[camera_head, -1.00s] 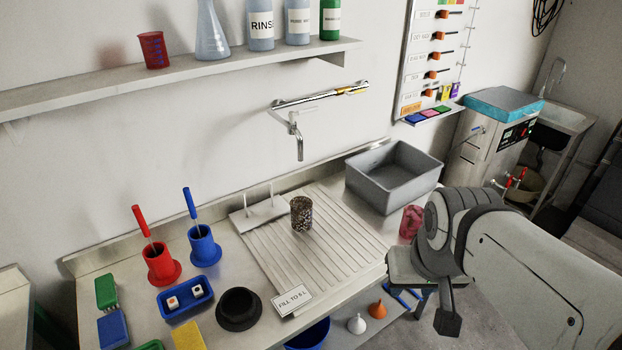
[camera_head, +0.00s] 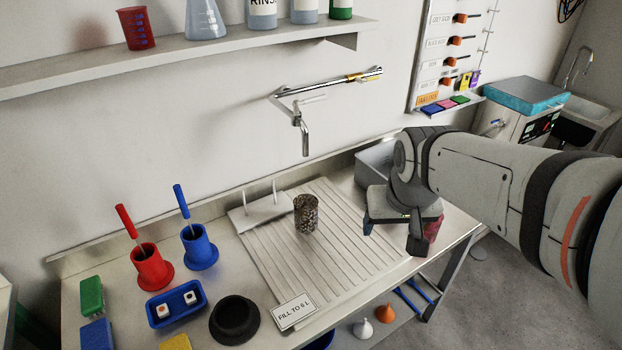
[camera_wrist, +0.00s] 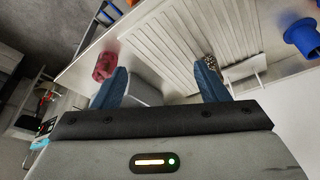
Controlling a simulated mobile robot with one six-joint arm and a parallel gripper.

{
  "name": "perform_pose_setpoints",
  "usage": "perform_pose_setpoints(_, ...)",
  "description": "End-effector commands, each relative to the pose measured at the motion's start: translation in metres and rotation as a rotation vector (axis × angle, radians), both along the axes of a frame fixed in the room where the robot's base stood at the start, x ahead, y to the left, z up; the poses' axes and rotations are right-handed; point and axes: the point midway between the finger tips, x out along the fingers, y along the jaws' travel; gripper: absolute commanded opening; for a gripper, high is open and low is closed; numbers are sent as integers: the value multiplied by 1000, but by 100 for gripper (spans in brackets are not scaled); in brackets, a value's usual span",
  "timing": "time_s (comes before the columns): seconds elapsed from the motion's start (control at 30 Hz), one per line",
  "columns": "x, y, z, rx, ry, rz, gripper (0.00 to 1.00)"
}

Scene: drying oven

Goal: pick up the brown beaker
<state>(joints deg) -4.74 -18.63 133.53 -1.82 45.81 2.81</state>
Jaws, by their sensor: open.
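The brown beaker (camera_head: 307,213), speckled dark brown, stands upright on the ribbed drainboard (camera_head: 345,238) in the head view. In the wrist view the brown beaker (camera_wrist: 211,61) shows at the tip of the right-hand finger, which hides part of it. My gripper (camera_head: 392,230) is open and empty, to the right of the brown beaker and apart from it. In the wrist view my gripper (camera_wrist: 162,72) has its two blue fingers spread wide, with drainboard and counter seen between them.
A red beaker (camera_head: 433,229) stands right behind my gripper, partly hidden; it also shows beside the left finger in the wrist view (camera_wrist: 105,66). A grey basin (camera_head: 374,165) stands behind. A white peg rack (camera_head: 262,212) is left of the brown beaker. The tap (camera_head: 304,138) hangs above.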

Motion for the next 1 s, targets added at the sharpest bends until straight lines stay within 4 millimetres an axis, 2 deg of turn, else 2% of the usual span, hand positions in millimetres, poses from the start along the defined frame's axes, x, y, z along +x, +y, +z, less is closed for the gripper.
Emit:
perform_pose_setpoints(0.03, 28, 11, -23, -2, -9, 18, 72)
perform_pose_setpoints(0.2, 116, 54, -64, 2, -72, 67, 85)
perform_pose_setpoints(0.3, 161, 85, -92, 10, -107, 97, 87)
perform_pose_setpoints(0.4, 196, 114, -119, 18, -138, 122, 87)
perform_pose_setpoints(0.5, 220, 136, -138, 27, -160, 140, 87)
perform_pose_setpoints(0.63, 236, 153, -152, 34, -177, 154, 87)
perform_pose_setpoints(1.0, 257, 162, -185, 35, -180, 156, 87)
